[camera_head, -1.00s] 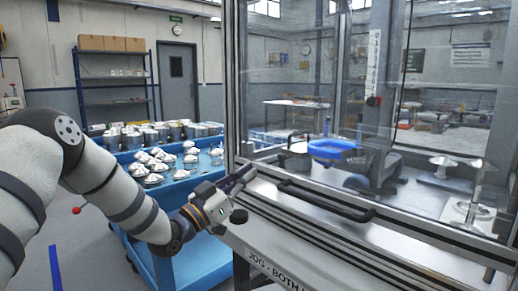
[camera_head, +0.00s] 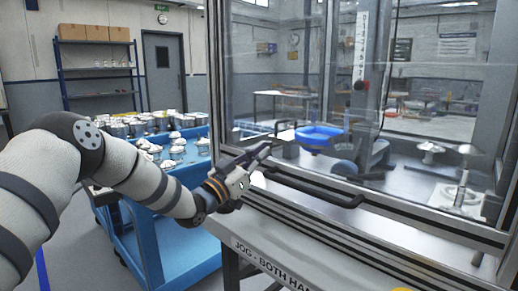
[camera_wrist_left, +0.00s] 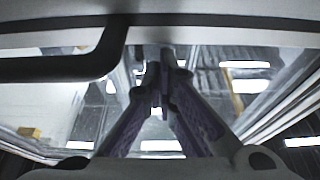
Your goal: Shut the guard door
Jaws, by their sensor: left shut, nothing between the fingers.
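The guard door is a clear panel in a metal frame on the machine; its lower rail (camera_head: 400,221) carries a long black bar handle (camera_head: 315,187). I cannot tell how far open the door stands. My left gripper (camera_head: 264,152) is shut and empty, just above and behind the handle's left end in the head view. In the left wrist view the handle (camera_wrist_left: 55,69) crosses the left side, and the closed fingertips (camera_wrist_left: 162,70) point past its bent end without visibly gripping it. Whether they touch the door is unclear. My right gripper is out of view.
A blue cart (camera_head: 176,214) with several metal parts stands left of the machine, under my left arm. A metal post (camera_head: 217,80) rises close to my left gripper.

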